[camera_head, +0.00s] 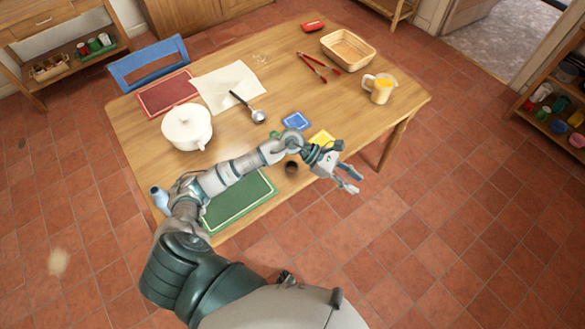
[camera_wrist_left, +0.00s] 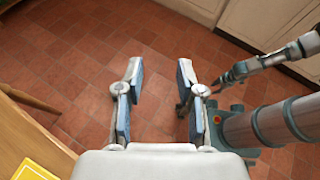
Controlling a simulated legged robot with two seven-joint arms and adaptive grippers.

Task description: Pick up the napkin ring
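A small dark brown round piece (camera_head: 291,167), which looks like the napkin ring, stands on the wooden table (camera_head: 150,125) near its front edge, right of the green placemat (camera_head: 240,203). It is too small to see its opening. My left gripper (camera_head: 354,180) is to its right, past the table's edge above the floor. In the left wrist view my left gripper (camera_wrist_left: 160,68) has its fingers spread, with only floor tiles between them. The ring does not show there. Part of my other arm shows at the right of that view; its fingers are unclear.
Near my left wrist lie a yellow cloth (camera_head: 321,137) and a blue one (camera_head: 296,120).

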